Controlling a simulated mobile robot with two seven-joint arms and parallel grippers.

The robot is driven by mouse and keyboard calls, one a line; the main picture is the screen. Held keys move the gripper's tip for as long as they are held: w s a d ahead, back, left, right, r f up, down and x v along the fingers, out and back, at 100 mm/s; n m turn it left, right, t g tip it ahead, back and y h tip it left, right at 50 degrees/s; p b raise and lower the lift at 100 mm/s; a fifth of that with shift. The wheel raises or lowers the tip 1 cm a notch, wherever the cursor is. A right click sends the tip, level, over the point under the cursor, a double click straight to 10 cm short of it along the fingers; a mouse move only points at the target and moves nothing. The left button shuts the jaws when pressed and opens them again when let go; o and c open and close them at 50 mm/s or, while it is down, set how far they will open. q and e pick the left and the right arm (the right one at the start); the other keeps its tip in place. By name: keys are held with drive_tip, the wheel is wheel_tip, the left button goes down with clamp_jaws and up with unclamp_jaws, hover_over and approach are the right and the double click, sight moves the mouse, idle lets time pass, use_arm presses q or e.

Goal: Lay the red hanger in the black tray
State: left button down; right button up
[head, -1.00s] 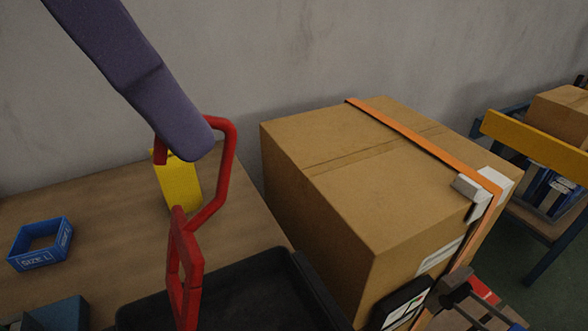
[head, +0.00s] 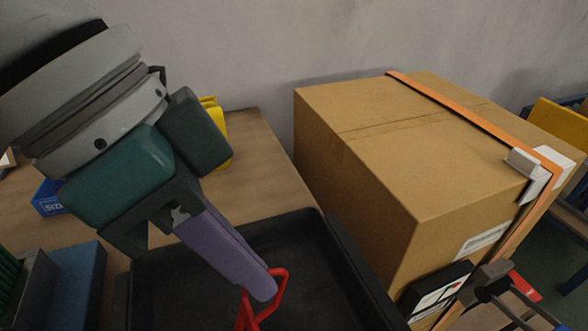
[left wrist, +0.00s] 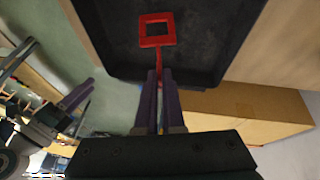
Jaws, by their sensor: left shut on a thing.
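My left gripper (head: 262,290) reaches down over the black tray (head: 300,243), its purple fingers shut on the red hanger (head: 265,306). In the head view only part of the hanger shows at the bottom edge; the rest is cut off. In the left wrist view, the fingers (left wrist: 157,85) hold the hanger's stem, and its square red frame (left wrist: 146,30) shows over the tray's dark floor (left wrist: 105,30). I cannot tell whether the frame touches the floor. What looks like my right gripper (left wrist: 78,95) is small at the left of the wrist view, its jaws unclear.
A large cardboard box (head: 370,150) with an orange strap stands close along the tray's right side. A blue bin (head: 70,285) is at the tray's left. A yellow object (head: 217,125) and a blue size box (head: 47,199) are behind my left arm. The visible tray floor is empty.

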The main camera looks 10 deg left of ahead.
use_arm(q)
drive_tip(key=shift+f, duration=0.25)
drive_tip(key=c, duration=1.5)
unclamp_jaws()
drive_tip(key=o, duration=0.5)
drive_tip(key=shift+c, duration=0.2)
drive_tip(key=p+v, duration=0.3)
drive_tip(key=v, duration=0.9)
drive_tip(key=shift+r, duration=0.1)
